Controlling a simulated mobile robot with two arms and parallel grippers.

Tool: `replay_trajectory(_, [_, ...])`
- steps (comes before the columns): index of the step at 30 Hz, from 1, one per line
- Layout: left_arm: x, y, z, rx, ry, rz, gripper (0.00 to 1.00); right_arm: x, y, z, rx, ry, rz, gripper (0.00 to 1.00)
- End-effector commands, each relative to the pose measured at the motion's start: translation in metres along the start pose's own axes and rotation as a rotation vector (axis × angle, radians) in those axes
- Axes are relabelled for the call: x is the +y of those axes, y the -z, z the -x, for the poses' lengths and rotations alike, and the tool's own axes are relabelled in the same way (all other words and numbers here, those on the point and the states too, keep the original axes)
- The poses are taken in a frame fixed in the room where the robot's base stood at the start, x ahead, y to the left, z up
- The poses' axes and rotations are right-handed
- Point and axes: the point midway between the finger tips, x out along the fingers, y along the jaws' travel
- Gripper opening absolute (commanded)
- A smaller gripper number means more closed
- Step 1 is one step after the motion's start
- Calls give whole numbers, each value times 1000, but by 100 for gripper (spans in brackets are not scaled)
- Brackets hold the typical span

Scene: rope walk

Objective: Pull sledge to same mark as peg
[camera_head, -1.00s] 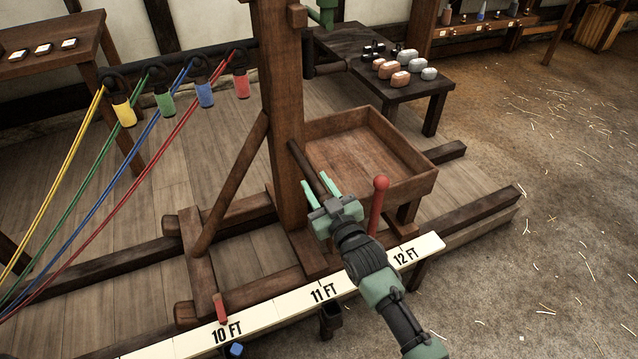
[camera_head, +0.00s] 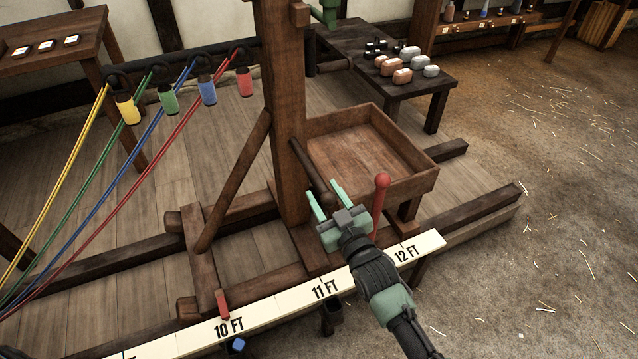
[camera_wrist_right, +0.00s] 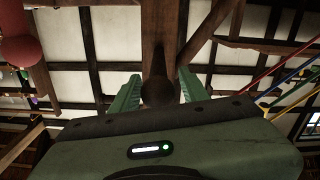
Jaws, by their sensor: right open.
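The wooden sledge (camera_head: 288,120) has a tall post and a base of beams on the floor rails. A dark handle bar (camera_head: 305,163) sticks out from its post. A small red pointer (camera_head: 222,302) on its frame sits at the board just above the 10 FT label. A red ball-topped peg (camera_head: 380,200) stands upright at the board, a little left of the 12 FT label. My right gripper (camera_head: 325,194) is open at the handle's end. In the right wrist view the bar (camera_wrist_right: 160,78) shows between the fingers; contact is unclear. My left gripper is out of view.
The cream measuring board (camera_head: 275,312) runs along the front. An empty wooden tray (camera_head: 335,124) sits behind the peg. Four coloured ropes run to hooks at the left, including the red-tagged hook (camera_head: 244,82). A dark table (camera_head: 430,82) holds weights. Open floor (camera_head: 560,200) lies right.

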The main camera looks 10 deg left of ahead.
Motion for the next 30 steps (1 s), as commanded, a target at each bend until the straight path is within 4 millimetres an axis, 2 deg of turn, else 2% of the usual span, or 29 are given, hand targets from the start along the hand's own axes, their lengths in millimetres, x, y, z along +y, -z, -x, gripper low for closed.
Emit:
replay_trajectory(3, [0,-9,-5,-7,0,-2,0,0,1,21,-1,1,0,45])
replay_trajectory(9, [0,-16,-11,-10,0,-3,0,-1,0,38,-1,2,0,45])
replay_trajectory(25, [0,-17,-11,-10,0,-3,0,-1,0,39,-2,1,-1,45])
replay_trajectory(30, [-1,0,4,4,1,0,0,4,-12,53,-79,-17,-33,45])
